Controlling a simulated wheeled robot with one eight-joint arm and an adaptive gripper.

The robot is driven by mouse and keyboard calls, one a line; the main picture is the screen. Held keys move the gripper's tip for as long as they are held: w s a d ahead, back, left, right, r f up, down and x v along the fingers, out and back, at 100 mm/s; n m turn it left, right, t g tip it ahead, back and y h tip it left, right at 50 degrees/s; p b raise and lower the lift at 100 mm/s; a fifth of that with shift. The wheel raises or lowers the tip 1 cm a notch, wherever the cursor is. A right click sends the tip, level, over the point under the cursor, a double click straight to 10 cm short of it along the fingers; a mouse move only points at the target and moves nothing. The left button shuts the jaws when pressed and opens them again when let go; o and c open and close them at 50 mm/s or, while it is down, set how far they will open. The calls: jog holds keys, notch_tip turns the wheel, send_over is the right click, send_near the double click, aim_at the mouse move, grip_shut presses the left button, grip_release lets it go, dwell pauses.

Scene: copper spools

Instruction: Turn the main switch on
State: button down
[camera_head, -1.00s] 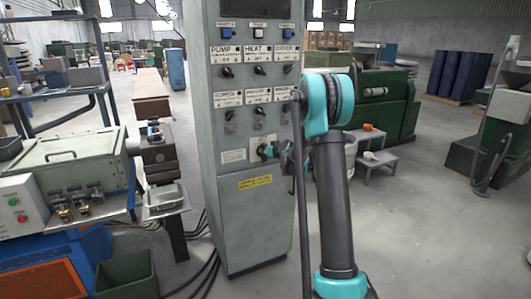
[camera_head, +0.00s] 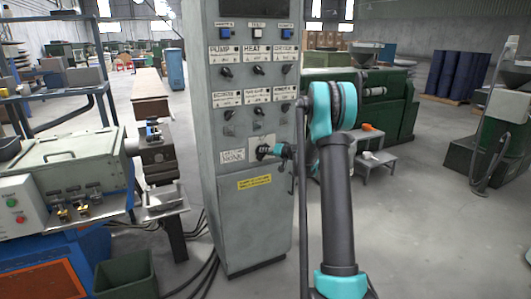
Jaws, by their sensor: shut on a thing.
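A tall grey control cabinet (camera_head: 242,211) stands in the middle of the head view, with rows of labelled knobs on its front. The main switch appears to sit on the light plate (camera_head: 259,140) low on the panel, right of a white label. My gripper (camera_head: 263,152) is at this plate and shut on the switch handle. Its black fingers hide the switch, so its exact angle cannot be told. My arm comes in from the lower right, and its teal joint covers part of the cabinet's right edge.
Knobs (camera_head: 259,114) sit close above my gripper, and a yellow label (camera_head: 254,182) is below. A green machine (camera_head: 390,108) and a small grey step stand (camera_head: 371,160) are behind my arm. A bench with a vise (camera_head: 157,155) stands left.

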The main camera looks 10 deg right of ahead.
jog(key=m+y, duration=0.1)
jog(key=m, duration=0.1)
jog(key=m+y, duration=0.1)
jog(key=m, duration=0.1)
jog(key=shift+w+d+f+y, duration=0.1)
jog(key=shift+d+f+y, duration=0.2)
jog(key=shift+f, duration=0.05)
jog(key=m, duration=0.1)
jog(key=m+t+y, duration=0.1)
jog(key=m, duration=0.2)
jog(key=shift+f+t, duration=0.25)
jog(key=shift+t, duration=0.05)
jog(key=shift+m, duration=0.3)
jog(key=c, duration=1.4)
grip_release()
jog(key=v, duration=1.2)
jog(key=shift+f+y, duration=0.2)
jog(key=shift+y, duration=0.1)
jog(key=shift+w+d, duration=0.1)
